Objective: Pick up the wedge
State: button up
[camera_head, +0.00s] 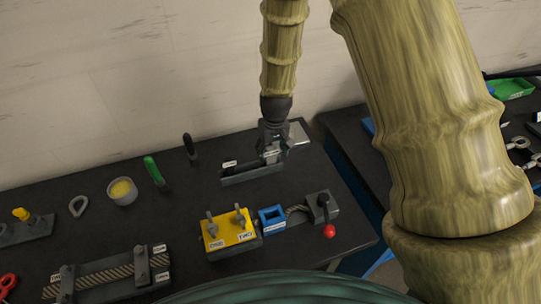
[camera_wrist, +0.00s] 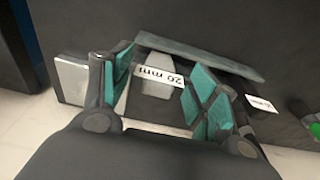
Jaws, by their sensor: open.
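A grey piece (camera_wrist: 158,89), apparently the wedge, carries a white label reading "20 mm" in the wrist view. It sits at a long dark grey holder (camera_wrist: 205,57), which also shows in the head view (camera_head: 250,176). My gripper (camera_wrist: 163,84) is open, with one teal-padded finger on each side of the piece. I cannot tell whether the pads touch it. In the head view my gripper (camera_head: 271,150) is down at the right end of the holder and hides most of the piece.
A light metal block (camera_wrist: 75,80) stands close beside the left finger. A second white label (camera_wrist: 261,103) lies to the right. In front of the holder are a yellow-topped block (camera_head: 228,229), a blue frame (camera_head: 271,217) and a red-knobbed lever (camera_head: 328,230). A green-handled tool (camera_head: 153,169) stands left.

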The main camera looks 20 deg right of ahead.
aim_at(271, 159)
jog(key=shift+f, duration=0.35)
jog(key=shift+w+f+p, duration=0.2)
jog(key=shift+w+f, duration=0.25)
jog(key=shift+f, duration=0.2)
jog(key=shift+w+f+p, duration=0.15)
jog(key=shift+w+f, duration=0.25)
jog(key=shift+f, duration=0.2)
jog(key=shift+s+r, duration=0.25)
jog(key=shift+s, duration=0.2)
jog(key=shift+w+f, duration=0.2)
jog(key=shift+w, duration=0.05)
jog(key=c, duration=0.9)
jog(key=shift+s+r, duration=0.1)
jog(key=shift+r, duration=0.05)
grip_shut()
